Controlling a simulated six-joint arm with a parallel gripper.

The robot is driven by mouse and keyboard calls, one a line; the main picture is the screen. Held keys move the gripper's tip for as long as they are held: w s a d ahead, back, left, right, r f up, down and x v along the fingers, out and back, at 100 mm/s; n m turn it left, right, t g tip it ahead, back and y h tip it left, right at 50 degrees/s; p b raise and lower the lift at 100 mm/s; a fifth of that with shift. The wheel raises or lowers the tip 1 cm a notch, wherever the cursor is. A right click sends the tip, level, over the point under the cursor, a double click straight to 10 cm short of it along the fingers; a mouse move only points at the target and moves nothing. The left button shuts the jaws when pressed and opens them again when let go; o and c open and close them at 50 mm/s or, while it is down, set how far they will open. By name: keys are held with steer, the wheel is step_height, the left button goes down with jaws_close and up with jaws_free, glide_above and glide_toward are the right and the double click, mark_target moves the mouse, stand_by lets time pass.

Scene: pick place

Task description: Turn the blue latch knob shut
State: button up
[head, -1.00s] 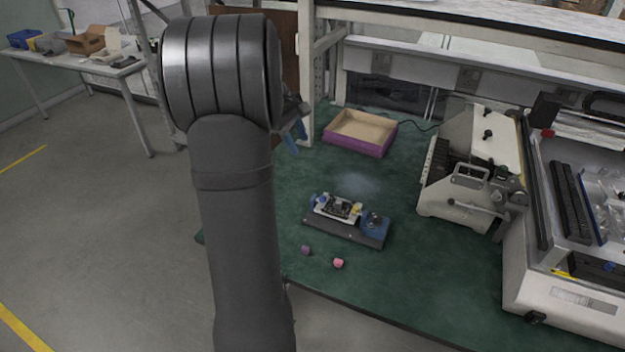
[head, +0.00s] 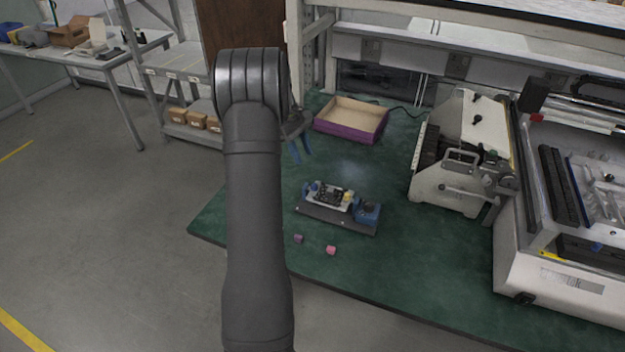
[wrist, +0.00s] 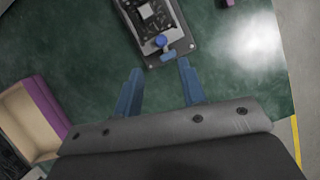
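The blue latch knob (wrist: 161,41) shows in the wrist view at the end of a dark fixture plate (wrist: 178,22), with a blue bar-shaped piece (wrist: 168,55) beside it. In the head view the fixture (head: 337,219) lies on the green bench, with the small blue knob (head: 315,187) at its left end and a larger blue block (head: 367,212) at its right. A board with chips (wrist: 152,14) sits on the fixture. My gripper (wrist: 157,80) is open and empty, its blue fingers apart and short of the knob. It also shows in the head view (head: 299,152), above and left of the fixture.
A purple-sided tray (head: 350,134) stands behind the fixture. A purple piece (head: 298,239) and a pink piece (head: 331,250) lie in front of it. A white machine (head: 461,160) stands to the right. The bench between them is clear.

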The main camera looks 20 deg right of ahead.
mark_target(314, 184)
steer(key=x, duration=1)
steer(key=shift+f, duration=0.1)
steer(key=shift+w, duration=0.1)
jaws_close()
